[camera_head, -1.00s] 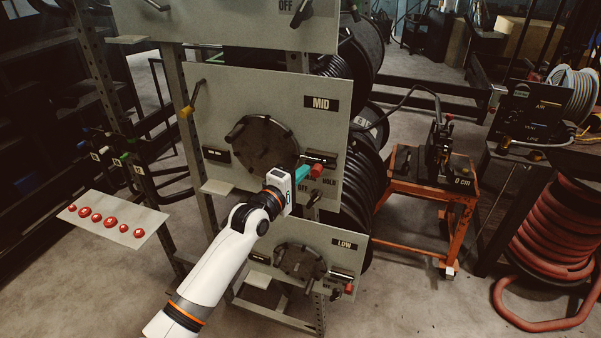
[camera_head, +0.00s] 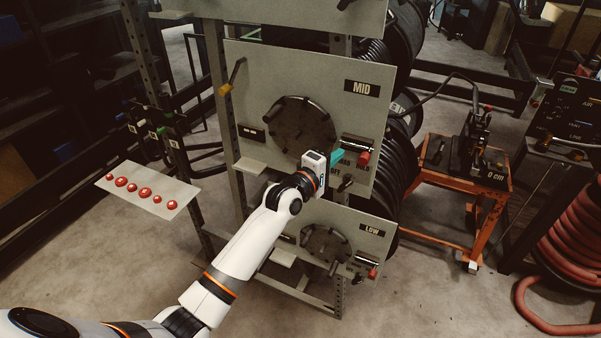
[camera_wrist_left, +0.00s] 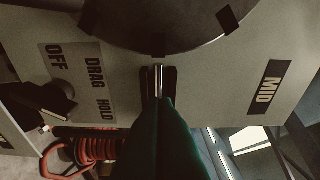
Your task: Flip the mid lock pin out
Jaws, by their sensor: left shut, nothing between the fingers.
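The mid lock pin shows as a red knob (camera_head: 364,158) below a dark bracket with a bright rod (camera_head: 358,143) on the panel marked MID (camera_head: 350,108). The knob is toward the right part of the bracket. My left gripper (camera_head: 337,157) has teal fingers, shut and empty, just left of the knob with a small gap. In the left wrist view the shut fingers (camera_wrist_left: 165,125) point at the bright rod (camera_wrist_left: 158,82) in its black bracket; the red knob is not visible there. My right gripper is in no view.
The round reel plate (camera_head: 302,125) is just left above the gripper. A dark lever (camera_head: 346,183) by the OFF, DRAG and HOLD labels is below. The LOW panel (camera_head: 310,215) lies beneath, and an orange stand (camera_head: 465,180) is to the right.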

